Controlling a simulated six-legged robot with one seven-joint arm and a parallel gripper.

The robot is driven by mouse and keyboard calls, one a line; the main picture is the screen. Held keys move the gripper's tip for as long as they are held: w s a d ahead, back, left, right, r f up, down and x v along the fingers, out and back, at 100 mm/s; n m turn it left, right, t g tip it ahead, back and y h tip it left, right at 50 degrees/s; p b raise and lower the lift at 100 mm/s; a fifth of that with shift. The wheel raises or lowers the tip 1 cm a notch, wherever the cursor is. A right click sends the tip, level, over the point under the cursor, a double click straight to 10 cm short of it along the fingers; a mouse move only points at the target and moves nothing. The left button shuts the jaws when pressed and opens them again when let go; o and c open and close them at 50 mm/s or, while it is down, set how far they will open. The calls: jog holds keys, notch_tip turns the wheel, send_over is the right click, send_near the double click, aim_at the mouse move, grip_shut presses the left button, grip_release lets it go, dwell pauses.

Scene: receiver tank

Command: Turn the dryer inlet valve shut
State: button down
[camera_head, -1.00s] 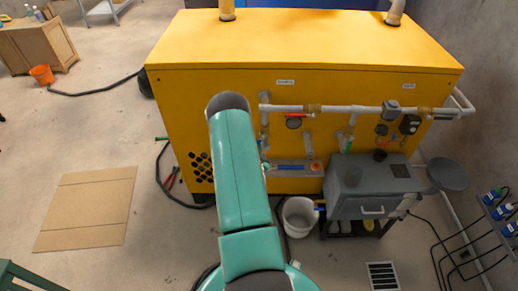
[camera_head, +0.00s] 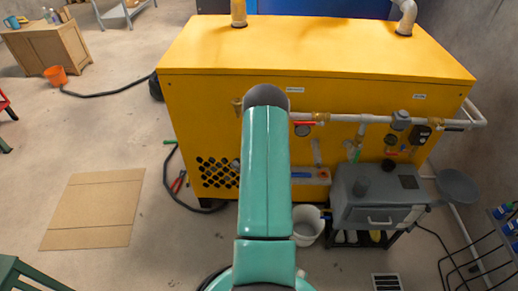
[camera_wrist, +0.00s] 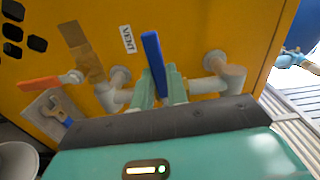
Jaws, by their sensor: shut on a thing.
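My gripper (camera_wrist: 160,88) has its green fingers closed on a blue lever handle (camera_wrist: 152,58) in the wrist view. The handle stands nearly upright, tilted slightly left, between two white pipe stubs on the yellow cabinet (camera_wrist: 210,35). A small label (camera_wrist: 128,38) is above and left of it; I cannot read it surely. The valve body behind the handle is hidden by my fingers. In the head view my arm covers the gripper and the blue handle. The cabinet (camera_head: 330,55) stands straight ahead there.
A white pipe (camera_head: 345,118) runs across the cabinet front. A grey box (camera_head: 375,197) and a white bucket (camera_head: 308,225) stand below. Cardboard (camera_head: 93,210) lies on the floor.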

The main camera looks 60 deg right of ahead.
jog(key=shift+r+m, duration=0.25)
jog(key=shift+m, duration=0.15)
jog(key=c, duration=1.4)
grip_release()
jog(key=v, duration=1.3)
jog(key=shift+s+a, duration=0.15)
jog(key=shift+a, duration=0.2)
